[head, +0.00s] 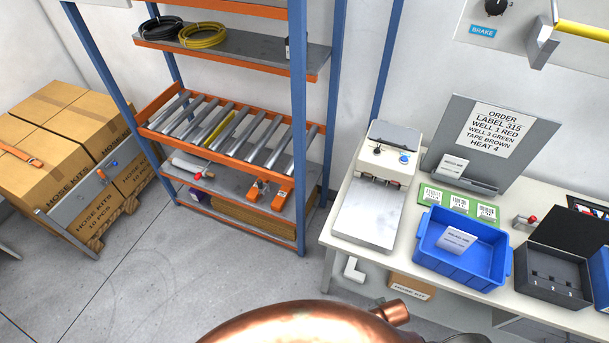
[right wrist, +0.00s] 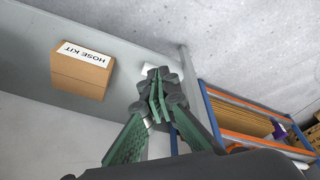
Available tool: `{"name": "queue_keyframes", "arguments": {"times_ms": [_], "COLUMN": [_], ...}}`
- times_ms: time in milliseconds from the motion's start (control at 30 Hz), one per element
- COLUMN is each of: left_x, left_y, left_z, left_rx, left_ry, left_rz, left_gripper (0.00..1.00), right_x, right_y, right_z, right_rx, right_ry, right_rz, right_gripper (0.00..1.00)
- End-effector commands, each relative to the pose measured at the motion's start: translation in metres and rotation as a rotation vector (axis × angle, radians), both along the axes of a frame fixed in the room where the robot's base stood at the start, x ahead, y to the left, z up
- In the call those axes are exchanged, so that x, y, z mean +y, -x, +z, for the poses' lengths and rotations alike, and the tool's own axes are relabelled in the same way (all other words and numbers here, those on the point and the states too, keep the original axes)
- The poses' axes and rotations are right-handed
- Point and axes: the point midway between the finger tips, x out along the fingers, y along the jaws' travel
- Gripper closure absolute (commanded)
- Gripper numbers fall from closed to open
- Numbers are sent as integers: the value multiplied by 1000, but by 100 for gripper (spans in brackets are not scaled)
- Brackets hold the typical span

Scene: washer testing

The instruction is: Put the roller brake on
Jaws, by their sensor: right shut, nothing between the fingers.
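A roller shelf (head: 262,150) with grey rollers and one yellow roller (head: 218,131) sits in the blue and orange rack. Below it, on the lower shelf, are two orange pedal-like parts (head: 268,190) and a grey lever with a red knob (head: 193,171). A black knob (head: 495,7) above a "BRAKE" label (head: 483,31) is on the wall panel at the top right. I cannot tell which of these is the roller brake. My right gripper (right wrist: 157,92) is shut and empty in the right wrist view, apart from any control. My left gripper is not in view.
A white table (head: 340,235) with a press-like device (head: 370,215), a blue tray (head: 455,262) and a black box (head: 550,282) stands at the right. Cartons (head: 60,130) stand on the left. The right wrist view shows a hose kit box (right wrist: 80,75). Floor is clear before the rack.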

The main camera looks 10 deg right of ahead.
Motion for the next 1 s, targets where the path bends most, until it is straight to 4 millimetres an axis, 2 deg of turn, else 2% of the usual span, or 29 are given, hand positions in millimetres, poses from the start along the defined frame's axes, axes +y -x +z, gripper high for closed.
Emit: {"name": "queue_keyframes", "arguments": {"times_ms": [33,167,200,300,400,500,600,700,833,1000], "left_x": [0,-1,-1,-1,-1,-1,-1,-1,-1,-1], "left_y": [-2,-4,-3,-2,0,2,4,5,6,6], "left_z": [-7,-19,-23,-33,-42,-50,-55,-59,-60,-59], "left_rx": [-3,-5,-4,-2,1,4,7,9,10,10], "left_ry": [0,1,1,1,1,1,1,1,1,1], "left_rz": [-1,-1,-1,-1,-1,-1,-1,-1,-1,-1], "left_gripper": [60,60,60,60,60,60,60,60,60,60], "right_x": [1,5,6,8,9,9,7,6,3,3], "right_y": [7,33,44,78,117,156,187,208,221,223], "right_z": [-31,-111,-137,-196,-244,-279,-301,-313,-318,-318], "right_rx": [17,49,59,85,110,131,145,154,160,159], "right_ry": [-2,-7,-9,-12,-15,-16,-17,-17,-17,-17], "right_rz": [4,18,23,37,50,60,68,74,78,79], "right_gripper": [100,100,100,100,100,100,100,100,100,100]}}
